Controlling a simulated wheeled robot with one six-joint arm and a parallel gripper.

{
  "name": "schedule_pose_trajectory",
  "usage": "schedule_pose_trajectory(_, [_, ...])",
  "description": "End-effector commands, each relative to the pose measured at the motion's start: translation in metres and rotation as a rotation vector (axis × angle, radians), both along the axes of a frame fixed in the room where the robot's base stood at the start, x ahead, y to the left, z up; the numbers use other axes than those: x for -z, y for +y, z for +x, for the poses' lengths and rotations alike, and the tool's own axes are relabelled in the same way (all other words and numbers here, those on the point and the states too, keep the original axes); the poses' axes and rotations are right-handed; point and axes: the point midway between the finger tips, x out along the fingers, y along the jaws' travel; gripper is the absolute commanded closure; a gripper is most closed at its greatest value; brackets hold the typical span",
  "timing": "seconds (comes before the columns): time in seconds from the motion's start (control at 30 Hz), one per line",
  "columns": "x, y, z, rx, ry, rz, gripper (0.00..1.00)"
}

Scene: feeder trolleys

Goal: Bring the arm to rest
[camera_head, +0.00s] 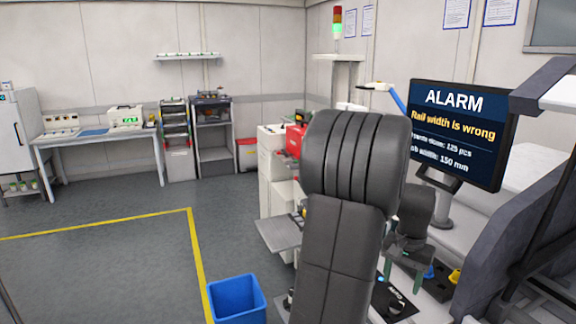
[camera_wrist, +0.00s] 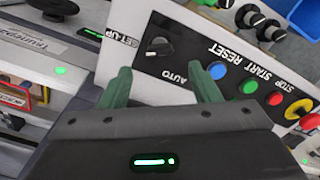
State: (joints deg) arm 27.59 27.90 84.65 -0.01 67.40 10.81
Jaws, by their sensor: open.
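My arm, large and dark grey, rises through the middle of the head view. Beyond it, my gripper (camera_head: 404,284) points down with its green fingers apart. In the wrist view my gripper (camera_wrist: 160,72) is open, with nothing between the fingers. Under it is a control panel (camera_wrist: 178,92) with a SET-UP/AUTO knob (camera_wrist: 158,47), a blue button (camera_wrist: 217,70), a green START button (camera_wrist: 249,87), a red STOP button (camera_wrist: 275,99) and a yellow-ringed stop button (camera_wrist: 299,109). I cannot tell whether a finger touches the panel.
A monitor (camera_head: 461,128) right of my arm reads "ALARM, Rail width is wrong". A grey machine frame (camera_head: 505,240) stands at the right. A blue bin (camera_head: 236,300) is on the floor at lower left. The floor inside the yellow line (camera_head: 100,226) is clear.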

Motion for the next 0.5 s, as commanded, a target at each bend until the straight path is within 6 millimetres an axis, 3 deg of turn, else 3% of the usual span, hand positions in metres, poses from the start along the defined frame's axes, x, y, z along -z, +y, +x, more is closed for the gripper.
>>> schedule_pose_trajectory(0.37, [-0.075, 0.0, 0.0, 0.0, -0.003, -0.001, 0.44])
schedule_pose_trajectory(0.4, [-0.059, 0.0, -0.001, 0.0, 0.005, 0.003, 0.44])
schedule_pose_trajectory(0.5, [-0.038, 0.001, -0.001, 0.0, 0.006, 0.004, 0.44])
